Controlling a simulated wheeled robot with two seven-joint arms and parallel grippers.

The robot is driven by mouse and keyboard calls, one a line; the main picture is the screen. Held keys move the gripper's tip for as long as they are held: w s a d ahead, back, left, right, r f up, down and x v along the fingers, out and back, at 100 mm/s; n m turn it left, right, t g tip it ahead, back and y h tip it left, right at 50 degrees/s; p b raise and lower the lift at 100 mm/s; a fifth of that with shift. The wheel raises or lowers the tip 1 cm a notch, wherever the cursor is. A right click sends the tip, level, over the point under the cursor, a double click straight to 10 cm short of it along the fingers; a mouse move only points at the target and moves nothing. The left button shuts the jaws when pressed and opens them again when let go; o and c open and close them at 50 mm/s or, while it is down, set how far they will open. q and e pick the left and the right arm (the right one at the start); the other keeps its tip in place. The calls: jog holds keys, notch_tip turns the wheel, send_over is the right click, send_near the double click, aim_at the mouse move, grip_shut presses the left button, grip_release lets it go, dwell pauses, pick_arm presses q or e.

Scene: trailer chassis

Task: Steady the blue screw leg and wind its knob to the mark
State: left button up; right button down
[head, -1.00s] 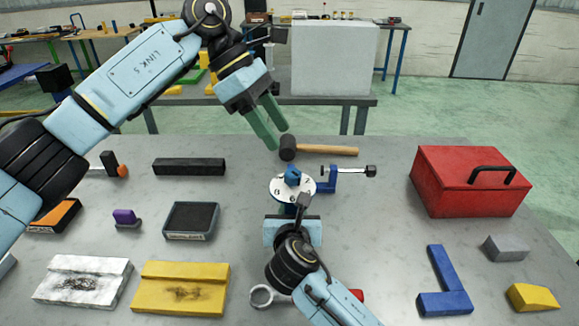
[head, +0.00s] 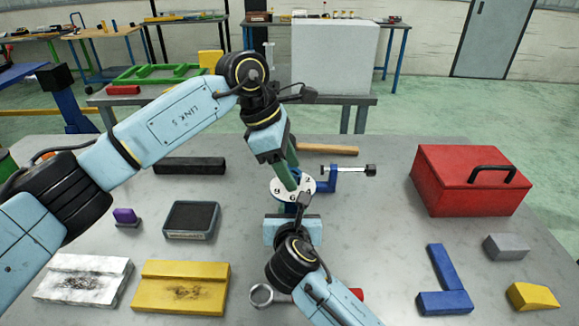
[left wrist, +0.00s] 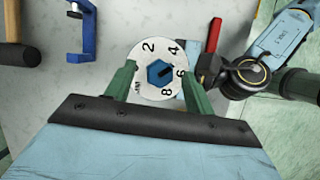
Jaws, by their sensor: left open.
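The blue screw leg stands upright on the table, mostly hidden beneath a white numbered dial (head: 278,187). In the left wrist view its blue hexagonal knob (left wrist: 160,72) sits at the middle of the dial (left wrist: 148,52), with a dark pointer near the 6. My left gripper (head: 292,180) points down over the dial from above. In the left wrist view its green fingers (left wrist: 158,85) are open, one on each side of the knob, with gaps to it. My right gripper (head: 293,230) is low at the near side of the leg; its fingers are hidden.
A blue clamp (head: 328,183) stands right beside the dial, with a hammer (head: 330,149) behind it. A red toolbox (head: 470,182) is at right. A black-topped tray (head: 191,219), yellow block (head: 182,288) and white block (head: 82,280) lie left.

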pick_arm(q)
jog(key=shift+f, duration=0.2)
jog(key=c, duration=1)
jog(key=shift+d+m, duration=0.1)
jog(key=shift+m, duration=0.3)
jog(key=m+g, duration=0.1)
jog(key=m, duration=0.2)
jog(key=shift+w+y, duration=0.1)
jog(key=shift+y, duration=0.2)
jog(key=shift+m+g+y, duration=0.3)
jog(key=shift+m+g, duration=0.6)
jog(key=shift+m, duration=1.2)
jog(key=shift+f, duration=0.15)
